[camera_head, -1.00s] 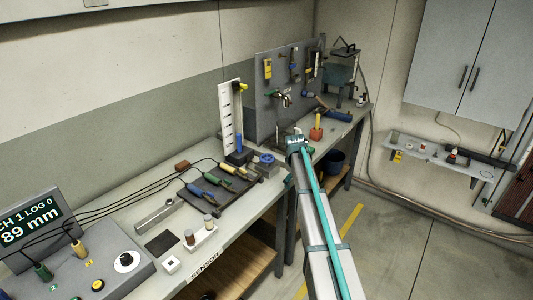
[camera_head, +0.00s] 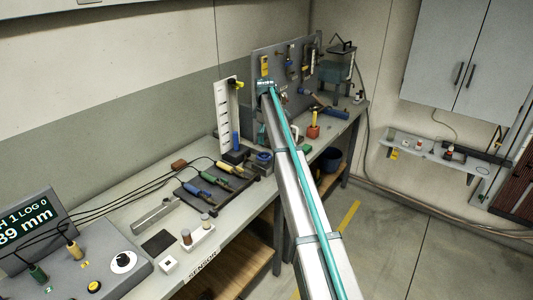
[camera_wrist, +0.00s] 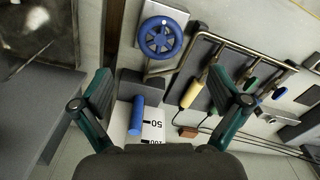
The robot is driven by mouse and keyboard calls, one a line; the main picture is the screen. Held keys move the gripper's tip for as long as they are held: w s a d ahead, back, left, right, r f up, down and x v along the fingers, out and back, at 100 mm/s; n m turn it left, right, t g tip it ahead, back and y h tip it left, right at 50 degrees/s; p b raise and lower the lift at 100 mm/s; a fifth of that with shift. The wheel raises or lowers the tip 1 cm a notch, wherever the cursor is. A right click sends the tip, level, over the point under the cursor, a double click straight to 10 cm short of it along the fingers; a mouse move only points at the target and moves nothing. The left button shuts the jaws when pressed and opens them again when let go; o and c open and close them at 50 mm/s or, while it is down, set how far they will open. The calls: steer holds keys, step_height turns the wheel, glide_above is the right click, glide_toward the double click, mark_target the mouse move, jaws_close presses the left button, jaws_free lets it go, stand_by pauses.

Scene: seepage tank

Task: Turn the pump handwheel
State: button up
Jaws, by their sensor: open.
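The pump handwheel is a blue wheel with spokes on a pale square base. It shows at the top middle of the wrist view (camera_wrist: 161,37), and small on the bench in the head view (camera_head: 263,157). My gripper (camera_wrist: 160,76) is open and empty, its two teal fingers wide apart. In the wrist view the wheel lies beyond the fingertips, roughly midway between them, and nothing touches it. In the head view the gripper is mostly hidden by my own arm, near the wheel.
A blue cylinder (camera_wrist: 137,115) stands by a white scale board (camera_head: 227,112), close to the wheel. A dark rack of coloured-handled tools (camera_head: 217,184) lies beside it. A grey tool panel (camera_head: 300,65) rises behind. The floor (camera_head: 390,235) right of the bench is clear.

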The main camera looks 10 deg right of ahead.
mark_target(263, 155)
step_height(263, 155, down, 9)
steer(key=shift+r+p, duration=0.15)
steer(key=shift+p, duration=0.95)
steer(key=c, duration=1.2)
steer(key=shift+o, duration=0.2)
steer(key=shift+m, duration=0.4)
steer(key=m+b, duration=0.2)
steer(key=m, duration=0.2)
steer(key=shift+s, duration=0.1)
steer(key=m+b, duration=0.1)
steer(key=m, duration=0.5)
steer(key=shift+a+m, duration=0.15)
steer(key=shift+m, duration=0.25)
steer(key=m+b, duration=0.1)
steer(key=m, duration=0.9)
steer(key=shift+a+m, duration=0.15)
steer(key=shift+m, duration=0.25)
